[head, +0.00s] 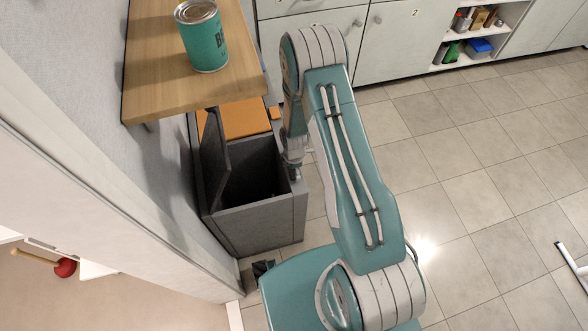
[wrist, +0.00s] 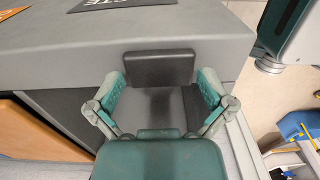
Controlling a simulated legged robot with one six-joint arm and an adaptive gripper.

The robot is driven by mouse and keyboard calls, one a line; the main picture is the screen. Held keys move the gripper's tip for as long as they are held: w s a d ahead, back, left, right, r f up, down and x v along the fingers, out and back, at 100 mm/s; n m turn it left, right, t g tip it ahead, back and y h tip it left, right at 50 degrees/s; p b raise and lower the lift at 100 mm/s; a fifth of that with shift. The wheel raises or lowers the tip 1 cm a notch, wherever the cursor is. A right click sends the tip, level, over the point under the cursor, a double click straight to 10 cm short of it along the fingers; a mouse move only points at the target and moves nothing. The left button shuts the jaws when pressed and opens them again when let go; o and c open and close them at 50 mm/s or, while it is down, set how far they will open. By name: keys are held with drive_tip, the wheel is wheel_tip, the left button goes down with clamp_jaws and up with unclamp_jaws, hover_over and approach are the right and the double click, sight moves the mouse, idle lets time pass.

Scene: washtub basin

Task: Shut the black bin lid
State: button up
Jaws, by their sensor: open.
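The dark grey bin (head: 255,225) stands beside the wall in the head view, with its inside dark and open. Its black lid (head: 213,160) stands raised, nearly upright, along the left side of the opening. My gripper (head: 294,172) is over the right edge of the opening, apart from the raised lid; its fingers are small there. In the wrist view my gripper (wrist: 160,88) has its fingers spread, with nothing held. A dark rectangular piece (wrist: 160,67) shows between the fingertips against a grey surface (wrist: 60,50); I cannot tell whether the fingers touch it.
An orange lid (head: 243,118) lies behind the opening. A wooden shelf (head: 150,60) with a teal can (head: 202,38) overhangs the bin's back left. Pale cabinets (head: 400,45) line the back.

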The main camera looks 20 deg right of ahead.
sight(293, 171)
drive_tip(key=shift+r, duration=0.1)
wheel_tip(293, 171, up, 12)
idle(0.5)
wheel_tip(293, 171, down, 12)
idle(0.7)
